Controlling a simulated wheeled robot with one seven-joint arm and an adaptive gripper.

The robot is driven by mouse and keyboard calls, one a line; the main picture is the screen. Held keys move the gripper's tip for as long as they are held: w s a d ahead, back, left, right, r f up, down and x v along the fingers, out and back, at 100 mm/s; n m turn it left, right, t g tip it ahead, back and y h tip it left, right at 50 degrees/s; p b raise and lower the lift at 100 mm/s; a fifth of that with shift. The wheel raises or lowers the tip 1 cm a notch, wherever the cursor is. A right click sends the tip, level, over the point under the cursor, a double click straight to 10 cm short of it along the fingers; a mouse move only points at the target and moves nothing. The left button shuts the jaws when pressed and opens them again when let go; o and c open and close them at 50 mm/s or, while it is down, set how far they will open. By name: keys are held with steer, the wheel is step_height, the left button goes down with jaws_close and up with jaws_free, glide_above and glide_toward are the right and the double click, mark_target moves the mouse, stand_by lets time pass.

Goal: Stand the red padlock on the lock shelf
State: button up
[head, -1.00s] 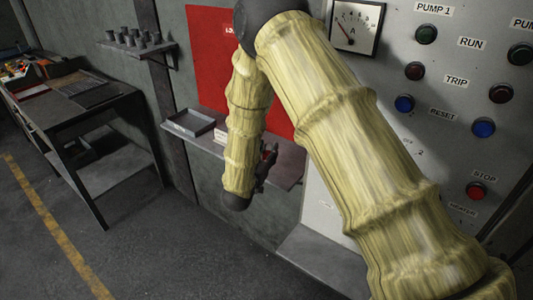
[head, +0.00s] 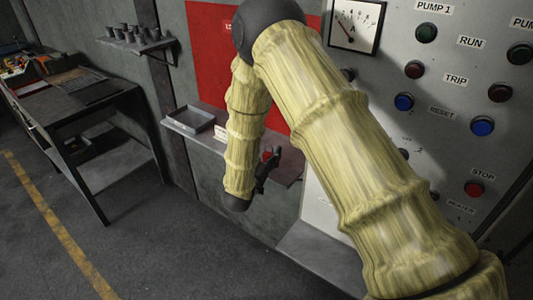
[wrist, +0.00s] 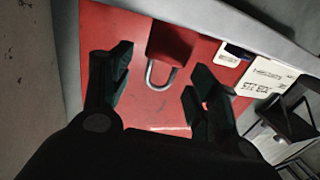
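The red padlock (wrist: 171,42) shows in the wrist view, with its body toward the top of the picture and its metal shackle pointing down. My gripper (wrist: 160,62) is open, with one dark finger on each side of the shackle. I see gaps between the fingers and the padlock. In the head view my gripper (head: 264,172) is small and dark beside the lock shelf (head: 286,168), with a small red patch at it. My arm hides part of the shelf. I cannot tell whether the padlock rests on the shelf.
A grey tray (head: 189,120) and a white label (head: 220,133) are on the shelf's left part. A red board (head: 210,55) is on the wall above. A control panel (head: 450,120) with several buttons stands to the right. A workbench (head: 75,95) stands at left beside open floor.

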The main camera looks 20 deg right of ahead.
steer(key=shift+r, duration=0.2)
steer(key=b+v, duration=0.4)
steer(key=v, duration=0.8)
